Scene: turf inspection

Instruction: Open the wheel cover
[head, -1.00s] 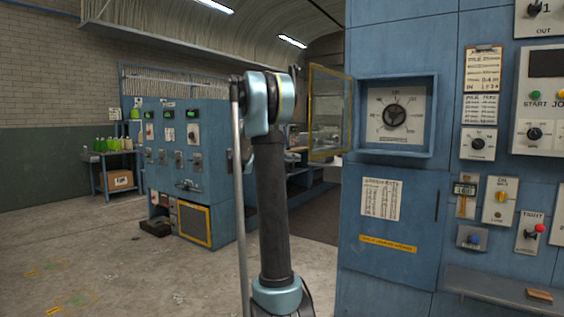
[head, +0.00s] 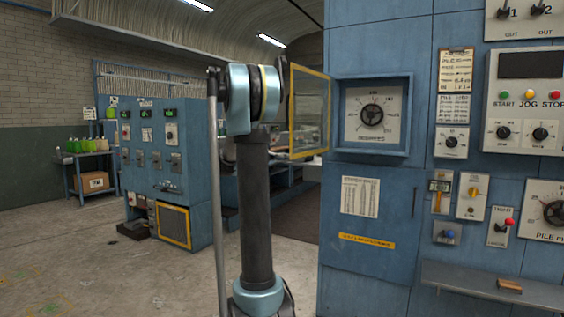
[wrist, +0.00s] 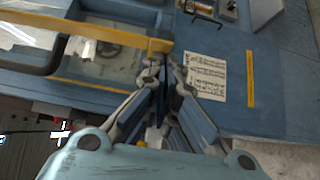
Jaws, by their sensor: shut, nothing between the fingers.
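The wheel cover is a glazed door with a yellow frame (head: 326,112). In the head view it stands swung open, hinged at the left side of a blue recessed box (head: 405,118). Inside the box a dark handwheel (head: 372,113) sits on a white dial plate, uncovered. In the wrist view the cover's yellow frame (wrist: 110,34) crosses the upper left, with a dark curved handle (wrist: 48,62) beside it. My gripper (wrist: 164,66) is shut and empty, its tips close to the end of the yellow frame; contact cannot be told. The head view shows my arm but not my gripper.
The blue cabinet (head: 390,215) fills the right, with a paper list (head: 360,196), switches and a shelf (head: 490,285) jutting out below. Another blue console (head: 165,165) stands at the back left. Open floor (head: 110,260) lies at the left.

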